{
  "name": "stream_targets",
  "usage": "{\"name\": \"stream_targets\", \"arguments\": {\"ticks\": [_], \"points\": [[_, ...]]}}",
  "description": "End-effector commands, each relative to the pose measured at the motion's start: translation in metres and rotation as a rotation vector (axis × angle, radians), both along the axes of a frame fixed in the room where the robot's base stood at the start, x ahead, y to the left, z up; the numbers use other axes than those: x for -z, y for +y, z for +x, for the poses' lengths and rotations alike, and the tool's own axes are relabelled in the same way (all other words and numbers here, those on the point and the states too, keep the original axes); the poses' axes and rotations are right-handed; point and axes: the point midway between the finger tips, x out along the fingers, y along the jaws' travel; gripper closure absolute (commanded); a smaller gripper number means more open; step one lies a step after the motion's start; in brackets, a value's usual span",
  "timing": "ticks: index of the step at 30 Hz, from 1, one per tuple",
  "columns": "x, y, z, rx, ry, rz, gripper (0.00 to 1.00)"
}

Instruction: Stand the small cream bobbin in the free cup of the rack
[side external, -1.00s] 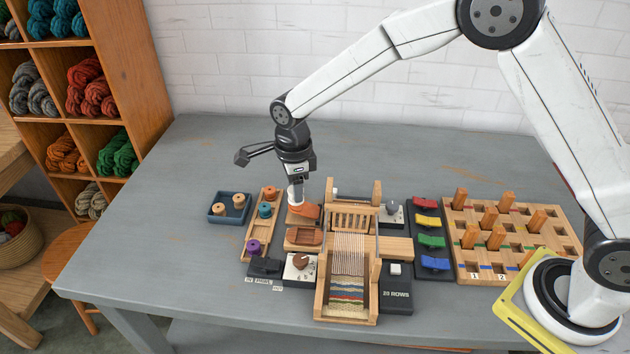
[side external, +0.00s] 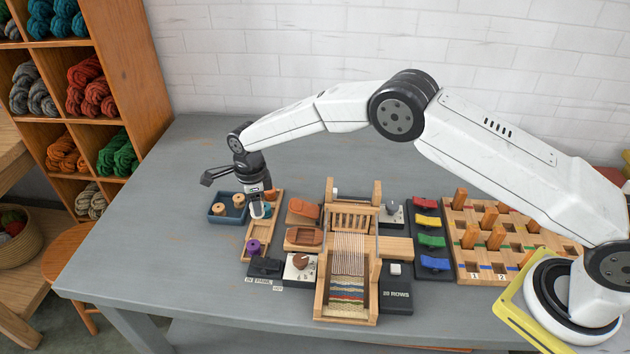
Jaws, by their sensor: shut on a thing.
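My gripper (side external: 259,211) is over the middle of the narrow wooden rack (side external: 244,256) at the left of the table. It is shut on a small pale thing, which I take for the cream bobbin; the fingers hide most of it. I cannot tell whether it touches the rack. A purple bobbin (side external: 253,246) stands at the rack's near end and an orange bobbin (side external: 271,195) at its far end, partly hidden. A teal bobbin (side external: 268,212) shows beside the fingers. The free cup cannot be made out clearly.
A dark blue tray (side external: 217,221) with two tan bobbins (side external: 238,201) stands just left of the rack. Wooden shuttles (side external: 304,236) and a small loom (side external: 347,310) stand to the right. The table is clear at far left and front left.

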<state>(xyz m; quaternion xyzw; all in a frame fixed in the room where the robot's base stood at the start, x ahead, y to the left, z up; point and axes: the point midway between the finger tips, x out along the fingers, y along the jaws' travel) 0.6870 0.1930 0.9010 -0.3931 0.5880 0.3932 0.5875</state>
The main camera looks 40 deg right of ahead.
Motion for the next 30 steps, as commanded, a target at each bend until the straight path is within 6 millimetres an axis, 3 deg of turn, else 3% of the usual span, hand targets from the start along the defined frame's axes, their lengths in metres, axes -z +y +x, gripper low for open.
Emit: {"name": "stream_targets", "arguments": {"ticks": [17,30], "points": [[0.01,0.001,0.002,0.001,0.0,0.0,1.0],[0.042,0.001,0.002,0.0,0.001,0.0,1.0]]}}
